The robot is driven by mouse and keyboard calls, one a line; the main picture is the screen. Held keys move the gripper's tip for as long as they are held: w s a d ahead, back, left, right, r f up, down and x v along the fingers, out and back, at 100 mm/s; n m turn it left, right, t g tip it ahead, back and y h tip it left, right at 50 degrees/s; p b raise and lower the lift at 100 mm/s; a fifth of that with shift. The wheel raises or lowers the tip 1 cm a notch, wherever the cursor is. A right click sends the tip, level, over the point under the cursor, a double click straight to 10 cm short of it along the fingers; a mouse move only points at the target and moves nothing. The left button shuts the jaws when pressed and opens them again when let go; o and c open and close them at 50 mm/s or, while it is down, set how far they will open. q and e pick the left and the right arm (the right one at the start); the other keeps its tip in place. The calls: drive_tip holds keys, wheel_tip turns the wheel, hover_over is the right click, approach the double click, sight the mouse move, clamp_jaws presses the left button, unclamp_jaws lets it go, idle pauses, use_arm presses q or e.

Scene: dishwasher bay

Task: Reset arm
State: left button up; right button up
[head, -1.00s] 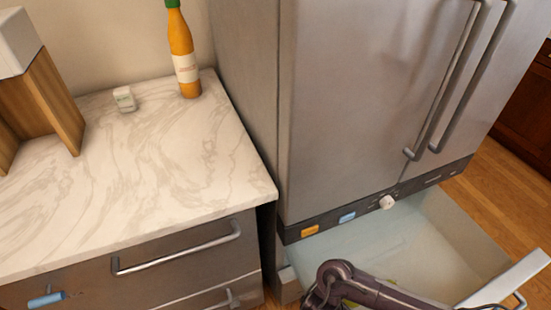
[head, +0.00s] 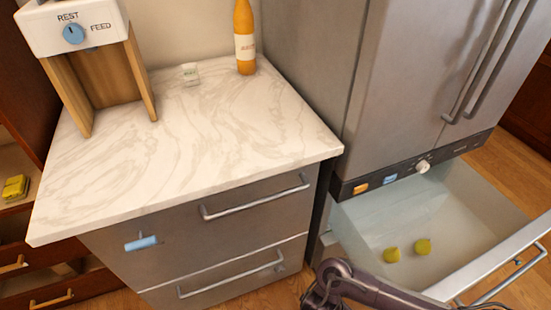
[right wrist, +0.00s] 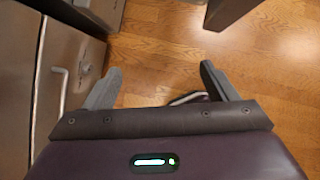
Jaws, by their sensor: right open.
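My right arm (head: 365,288) comes in along the bottom of the head view, in front of the open drawer. Its gripper end lies at the bottom edge and is mostly cut off there. In the right wrist view my right gripper (right wrist: 161,75) has its two fingers wide apart. My left gripper is not in view.
The open fridge drawer (head: 455,195) holds two yellow-green pieces (head: 423,246). A marble counter (head: 200,140) bears a dispenser (head: 75,25), an orange bottle (head: 244,40) and a small white item (head: 189,73). Closed drawers (head: 240,235) are below. Floor shows by the right gripper.

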drive_tip(key=s+a+f+m+g+y, duration=0.3)
drive_tip(key=s+f+m, duration=0.1)
drive_tip(key=f+m, duration=0.4)
drive_tip(key=s+a+f+m+g+y, duration=0.25)
drive_tip(key=a+f+m+y, duration=0.2)
drive_tip(key=f, duration=0.45)
drive_tip(key=s+d+f+m+t+h, duration=0.1)
drive_tip(key=s+d+f+m, duration=0.4)
drive_tip(key=s, duration=0.4)
drive_tip(key=s+d+f+m+t+h, duration=0.1)
drive_tip(key=s+d+f+m+h, duration=0.1)
drive_tip(key=s+d+f+m, duration=0.4)
drive_tip(key=s+d+f, duration=0.1)
drive_tip(key=s+d, duration=0.2)
drive_tip(key=shift+f+t+p, duration=0.3)
drive_tip(key=shift+f+t, duration=0.05)
drive_tip(key=shift+f, duration=0.05)
